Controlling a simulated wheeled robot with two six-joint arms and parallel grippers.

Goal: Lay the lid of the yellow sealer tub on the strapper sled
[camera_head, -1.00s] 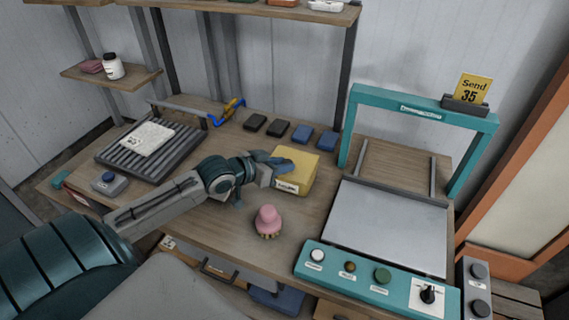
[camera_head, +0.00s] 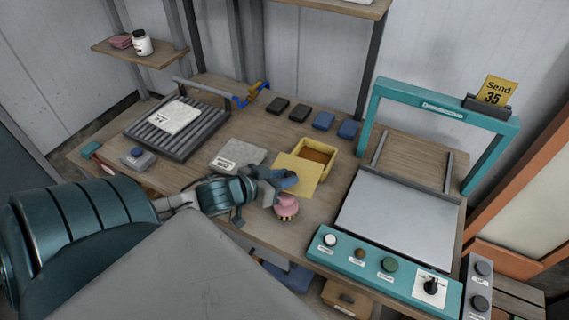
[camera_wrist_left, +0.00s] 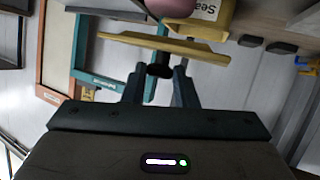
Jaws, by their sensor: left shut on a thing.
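The yellow sealer tub (camera_head: 331,167) stands open on the bench, with brown contents showing inside. Its flat yellow lid (camera_head: 298,174) is off and held tilted in front of the tub by my left gripper (camera_head: 284,182). In the left wrist view the lid (camera_wrist_left: 165,47) shows edge-on, and the fingers of the left gripper (camera_wrist_left: 160,85) are closed around a dark knob on it. The strapper sled, which I take to be the grey flat plate (camera_head: 400,215) before the teal arch, is bare, to the right of the tub. My right gripper is not in view.
A pink-topped brush (camera_head: 286,207) stands close below the held lid. The teal control panel (camera_head: 385,277) lies along the plate's front edge, and the teal arch (camera_head: 440,108) rises behind it. A grey slab (camera_head: 237,155) lies left of the tub.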

